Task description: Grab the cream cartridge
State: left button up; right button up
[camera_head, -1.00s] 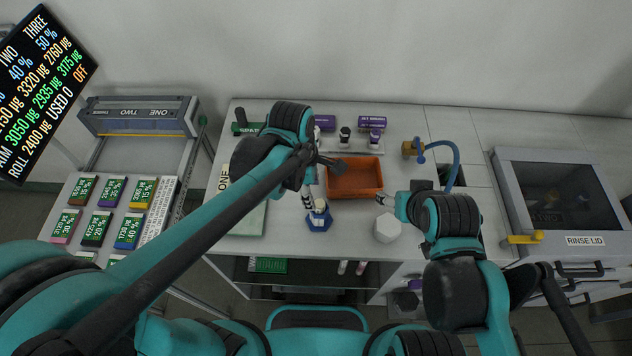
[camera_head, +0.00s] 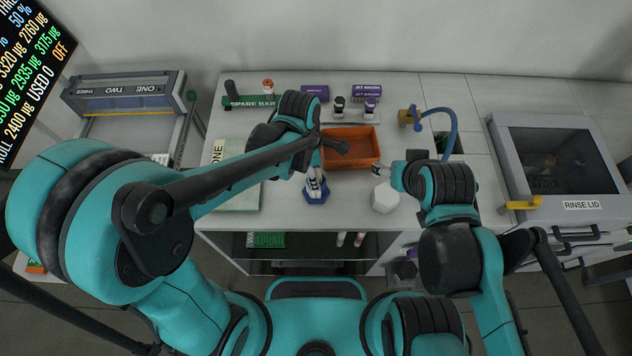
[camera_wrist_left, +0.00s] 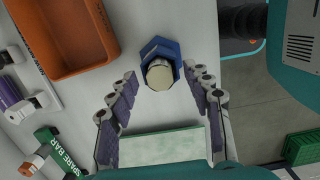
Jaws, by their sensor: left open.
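The cream cartridge (camera_wrist_left: 159,77) shows in the left wrist view as a round cream top with a grey rim. It sits in a blue hexagonal holder (camera_wrist_left: 160,49), which also shows in the head view (camera_head: 320,197) near the counter's front edge. My left gripper (camera_wrist_left: 161,71) is open, with its purple-padded fingers spread to either side of the cartridge in the picture. I see no contact. In the head view my left gripper (camera_head: 315,180) is over the holder and hides the cartridge. My right gripper (camera_head: 389,171) is small beside a white hexagonal block (camera_head: 385,197); its jaws are unclear.
An orange bin (camera_head: 352,164) stands just behind the holder. A green spare bar rack (camera_head: 250,103) and dark bottles (camera_head: 339,108) are farther back. A pale green-white board (camera_head: 234,197) lies left. A blue hose (camera_head: 449,135) and rinse lid box (camera_head: 556,165) are right.

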pick_arm(q)
jog(key=c, duration=1.1)
jog(key=shift+r, duration=0.1)
jog(key=shift+c, duration=0.2)
